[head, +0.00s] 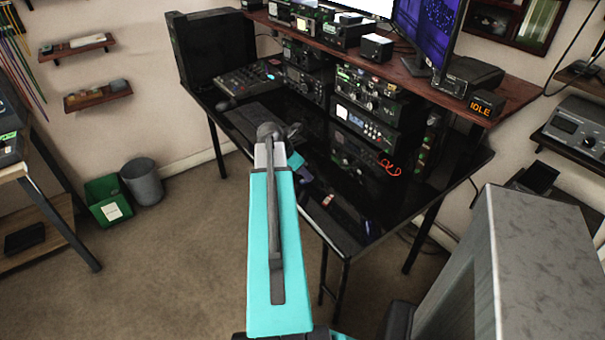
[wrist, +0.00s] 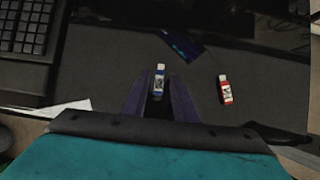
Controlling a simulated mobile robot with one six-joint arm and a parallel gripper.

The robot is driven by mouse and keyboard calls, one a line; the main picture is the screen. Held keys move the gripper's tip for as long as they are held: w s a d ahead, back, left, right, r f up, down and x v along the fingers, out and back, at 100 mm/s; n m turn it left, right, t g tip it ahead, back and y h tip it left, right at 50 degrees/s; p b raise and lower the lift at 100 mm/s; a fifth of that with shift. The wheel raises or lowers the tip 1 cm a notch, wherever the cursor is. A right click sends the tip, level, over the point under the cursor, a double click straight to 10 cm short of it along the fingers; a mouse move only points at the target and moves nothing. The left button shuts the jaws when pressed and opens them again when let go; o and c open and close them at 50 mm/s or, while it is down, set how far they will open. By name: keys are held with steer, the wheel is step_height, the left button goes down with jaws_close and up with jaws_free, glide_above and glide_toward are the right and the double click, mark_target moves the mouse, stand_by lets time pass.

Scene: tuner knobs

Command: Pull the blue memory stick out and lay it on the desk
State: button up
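The blue memory stick (wrist: 159,83) shows in the wrist view between the two dark purple fingers of my gripper (wrist: 158,78), with its pale metal end pointing away from me. A gap shows on each side of it, so the fingers look open around it and not closed on it. It appears over the dark desk (wrist: 100,75); I cannot tell whether it touches the surface. No socket shows around it. In the head view my arm hides most of the gripper, and I cannot make out the blue stick there.
A red memory stick (wrist: 225,90) lies on the desk to the right of my gripper; it also shows in the head view (head: 327,200). A keyboard (wrist: 28,38) is at upper left. Stacked radio units (head: 365,125) stand behind, under a wooden shelf (head: 515,85).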

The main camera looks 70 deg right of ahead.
steer(key=shift+r+p, duration=0.8)
steer(key=shift+r, duration=0.1)
steer(key=shift+o, duration=0.2)
steer(key=o, duration=0.5)
steer(key=shift+a+r, duration=0.1)
steer(key=shift+r, duration=0.05)
steer(key=shift+b+v, duration=0.8)
steer(key=shift+v, duration=5.9)
steer(key=shift+r, duration=0.15)
steer(key=shift+r+p, duration=3.35)
steer(key=shift+p, duration=0.2)
